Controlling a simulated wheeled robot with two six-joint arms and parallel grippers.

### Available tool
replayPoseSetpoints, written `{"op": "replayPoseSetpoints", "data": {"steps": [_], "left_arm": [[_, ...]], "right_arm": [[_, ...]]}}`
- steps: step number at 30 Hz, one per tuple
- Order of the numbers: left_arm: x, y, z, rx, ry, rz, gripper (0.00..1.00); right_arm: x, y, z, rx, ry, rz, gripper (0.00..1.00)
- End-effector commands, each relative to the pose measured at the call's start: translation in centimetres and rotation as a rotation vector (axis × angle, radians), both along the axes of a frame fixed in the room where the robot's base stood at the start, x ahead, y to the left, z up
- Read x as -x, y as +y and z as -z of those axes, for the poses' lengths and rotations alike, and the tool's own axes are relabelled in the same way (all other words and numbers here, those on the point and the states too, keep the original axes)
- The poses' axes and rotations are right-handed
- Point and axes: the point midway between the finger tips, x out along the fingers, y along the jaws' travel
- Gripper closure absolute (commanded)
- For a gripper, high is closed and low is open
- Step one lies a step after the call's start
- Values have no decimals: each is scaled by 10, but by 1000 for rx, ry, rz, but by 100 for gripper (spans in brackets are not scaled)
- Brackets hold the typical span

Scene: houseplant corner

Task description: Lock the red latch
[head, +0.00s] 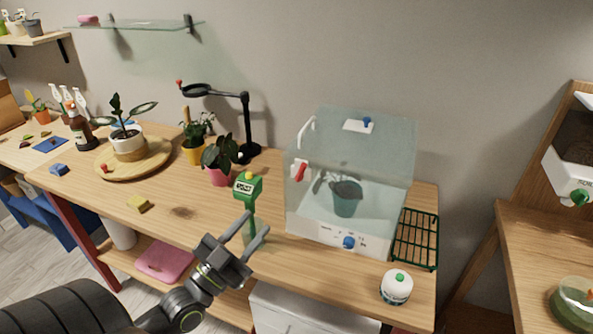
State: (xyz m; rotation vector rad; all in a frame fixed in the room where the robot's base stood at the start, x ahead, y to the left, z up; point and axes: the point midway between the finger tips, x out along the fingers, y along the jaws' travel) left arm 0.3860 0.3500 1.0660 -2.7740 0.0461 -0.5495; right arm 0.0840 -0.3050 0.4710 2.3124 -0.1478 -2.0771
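The red latch (300,171) is a small red piece on the left front edge of a clear glass-walled case (350,215), just below a white handle. Whether it is locked or unlocked is too small to tell. My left gripper (257,223) is in front of the table, to the lower left of the case and apart from the latch. Its two fingers are spread. A green-topped bottle (248,187) shows behind and between the fingers; I see no clear grip on it. My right gripper is not in view.
Inside the case stands a dark green pot (347,198). The table's left-centre is mostly clear.

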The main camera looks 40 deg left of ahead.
Motion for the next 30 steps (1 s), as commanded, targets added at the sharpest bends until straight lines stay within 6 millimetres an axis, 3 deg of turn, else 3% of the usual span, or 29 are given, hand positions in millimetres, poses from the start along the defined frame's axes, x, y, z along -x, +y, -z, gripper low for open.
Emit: {"op": "replayPoseSetpoints", "data": {"steps": [18, 24, 30], "left_arm": [[-107, -10, -44, 3, -1, 1, 66], [-130, -13, -52, 1, 1, -1, 66], [-139, -14, -55, 1, 1, 0, 66]], "right_arm": [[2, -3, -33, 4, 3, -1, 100], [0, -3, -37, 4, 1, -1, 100], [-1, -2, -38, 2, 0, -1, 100]]}}
